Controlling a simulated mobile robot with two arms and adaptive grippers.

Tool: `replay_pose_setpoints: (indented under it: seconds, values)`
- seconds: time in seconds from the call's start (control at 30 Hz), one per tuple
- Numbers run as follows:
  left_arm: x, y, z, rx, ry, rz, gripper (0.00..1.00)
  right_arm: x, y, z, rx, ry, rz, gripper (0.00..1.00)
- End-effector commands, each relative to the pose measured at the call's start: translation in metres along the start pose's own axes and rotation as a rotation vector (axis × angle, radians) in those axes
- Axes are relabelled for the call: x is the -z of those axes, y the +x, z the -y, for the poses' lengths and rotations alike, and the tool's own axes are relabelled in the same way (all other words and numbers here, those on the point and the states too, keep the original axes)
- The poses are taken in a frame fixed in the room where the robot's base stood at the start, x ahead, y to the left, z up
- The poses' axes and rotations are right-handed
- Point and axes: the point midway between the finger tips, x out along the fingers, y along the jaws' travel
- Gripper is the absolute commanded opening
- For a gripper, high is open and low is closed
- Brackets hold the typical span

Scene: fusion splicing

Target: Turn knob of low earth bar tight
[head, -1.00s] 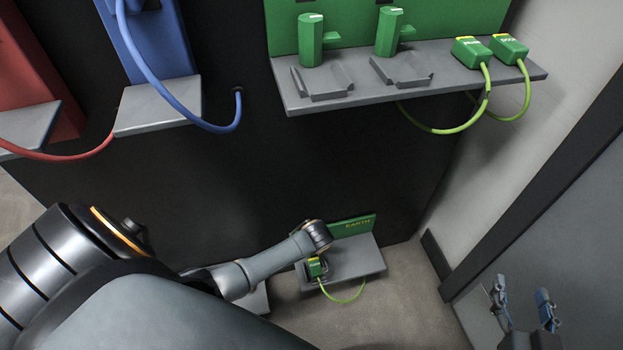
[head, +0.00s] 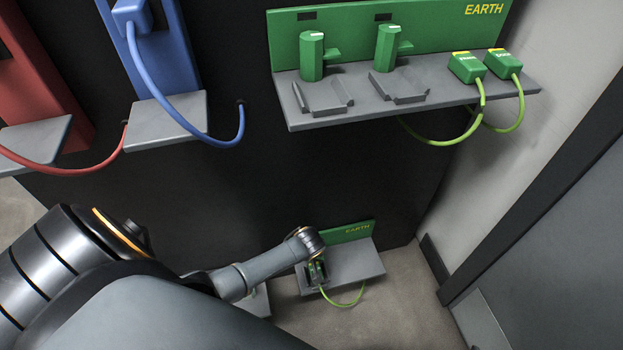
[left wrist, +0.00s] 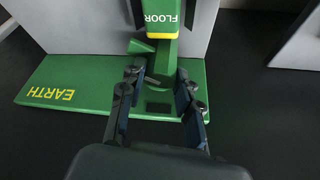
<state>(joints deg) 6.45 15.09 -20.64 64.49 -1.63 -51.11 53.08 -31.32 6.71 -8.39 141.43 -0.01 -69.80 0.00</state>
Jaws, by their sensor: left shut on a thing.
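The low earth bar is a green plate marked EARTH (head: 352,231) above a grey shelf (head: 355,262), low on the dark wall. In the left wrist view the plate (left wrist: 60,85) appears upside down. A green knob (left wrist: 160,62) stands there, beside a green plug with a yellow edge marked FLOOR (left wrist: 161,18). My left gripper (left wrist: 158,76) has its fingers on both sides of the knob and is shut on it. In the head view my left gripper (head: 316,272) is small and partly hides the knob and plug. My right gripper is not in view.
A larger upper earth bar (head: 400,35) with two green knobs and two plugs sits on a grey shelf above. A blue cable (head: 178,100) and a red cable (head: 75,170) hang at left. A pale wall (head: 510,130) bounds the right side.

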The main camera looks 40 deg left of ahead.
Motion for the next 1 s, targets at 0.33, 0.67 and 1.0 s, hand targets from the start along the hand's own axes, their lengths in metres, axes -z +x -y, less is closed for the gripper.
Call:
replay_pose_setpoints:
  seconds: [0.33, 0.67, 1.0]
  values:
    - [-0.004, 0.001, 0.0, 0.0, 0.001, 0.007, 0.01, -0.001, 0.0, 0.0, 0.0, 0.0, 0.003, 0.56]
    - [-0.002, 0.0, 0.0, 0.0, 0.001, 0.003, 0.56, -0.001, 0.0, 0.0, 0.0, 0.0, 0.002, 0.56]
    - [-0.001, -0.017, 0.0, -0.001, 0.0, 0.002, 0.56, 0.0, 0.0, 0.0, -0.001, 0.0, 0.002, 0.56]
